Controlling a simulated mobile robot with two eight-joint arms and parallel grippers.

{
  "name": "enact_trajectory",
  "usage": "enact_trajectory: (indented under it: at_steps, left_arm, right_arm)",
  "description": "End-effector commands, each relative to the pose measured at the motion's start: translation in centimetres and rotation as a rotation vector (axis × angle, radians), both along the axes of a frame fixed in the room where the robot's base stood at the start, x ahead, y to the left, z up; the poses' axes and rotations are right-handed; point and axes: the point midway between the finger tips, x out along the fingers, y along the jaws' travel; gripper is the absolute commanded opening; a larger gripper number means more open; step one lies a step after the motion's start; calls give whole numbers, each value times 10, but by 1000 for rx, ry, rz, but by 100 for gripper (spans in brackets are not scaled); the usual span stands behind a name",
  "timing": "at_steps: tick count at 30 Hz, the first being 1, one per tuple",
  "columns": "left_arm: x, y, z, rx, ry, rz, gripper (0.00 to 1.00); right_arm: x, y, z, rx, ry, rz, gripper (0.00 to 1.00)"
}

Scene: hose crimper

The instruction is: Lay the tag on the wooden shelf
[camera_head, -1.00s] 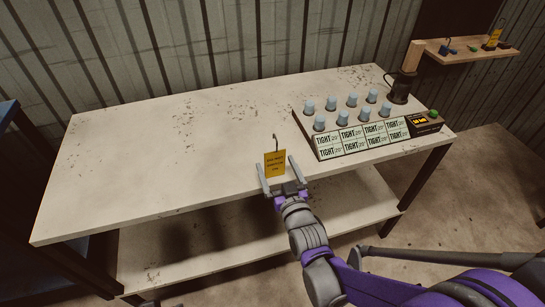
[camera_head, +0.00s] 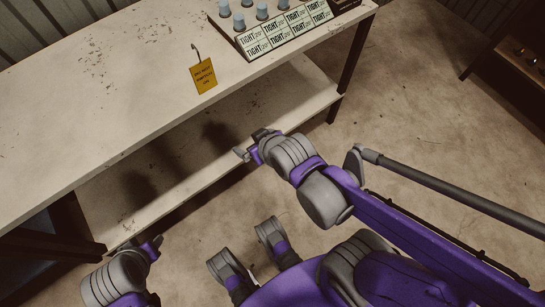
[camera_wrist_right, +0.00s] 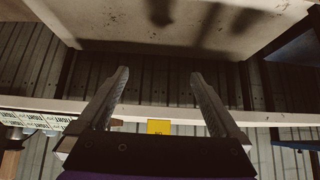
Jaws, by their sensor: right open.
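The yellow tag (camera_head: 204,76), with dark print and a wire hook, is at the tabletop's front edge. In the right wrist view the tag (camera_wrist_right: 158,127) shows small beyond the fingers. My right gripper (camera_head: 243,153) is open and empty, apart from the tag and in front of the table. Its spread fingers (camera_wrist_right: 158,90) show in the wrist view. My left gripper (camera_head: 152,246) seems to be at the lower left; its jaws are too unclear to read. The wooden shelf on the wall is outside the current head view.
The worn white table (camera_head: 100,105) has a lower shelf (camera_head: 170,180). A tray of blue-capped pieces and "TIGHT" labels (camera_head: 275,32) stands on the tabletop's far right. A dark bench (camera_head: 515,68) is at the right edge. The floor (camera_head: 420,110) between is clear.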

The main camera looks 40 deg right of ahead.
Motion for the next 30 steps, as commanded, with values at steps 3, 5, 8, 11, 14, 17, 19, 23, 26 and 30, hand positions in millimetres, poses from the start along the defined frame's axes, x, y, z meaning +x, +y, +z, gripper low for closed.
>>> enact_trajectory:
  at_steps: [3, 5, 8, 11, 14, 17, 19, 23, 26, 30]
  left_arm:
    - [0, 0, 0, 0, 0, 0, 50]
    - [0, 0, 0, 0, 0, 0, 50]
    - [0, 0, 0, 0, 0, 0, 50]
    - [0, 0, 0, 0, 0, 0, 50]
    - [0, 0, 2, 0, -1, 0, 50]
    - [0, 0, 6, 0, -2, 0, 50]
    - [0, 0, 10, 0, -3, 0, 50]
    - [0, 0, 17, 0, -6, 0, 50]
    - [0, 0, 20, 0, -7, 0, 50]
    - [-1, 0, 24, 0, -8, 0, 50]
  right_arm:
    - [-48, -5, -9, -8, 183, -15, 100]
    - [-65, -7, -11, -12, 245, -22, 100]
    - [-80, -9, -12, -14, 302, -28, 100]
    - [-82, -9, -12, -14, 311, -28, 100]
    - [-63, -6, -9, -9, 249, -16, 100]
    - [-22, 1, 3, 3, 97, 6, 100]
    - [15, 7, 17, 12, -55, 23, 100]
    - [73, 17, 51, 22, -355, 38, 100]
    - [101, 20, 78, 24, -559, 33, 100]
    - [117, 20, 105, 21, -757, 14, 100]
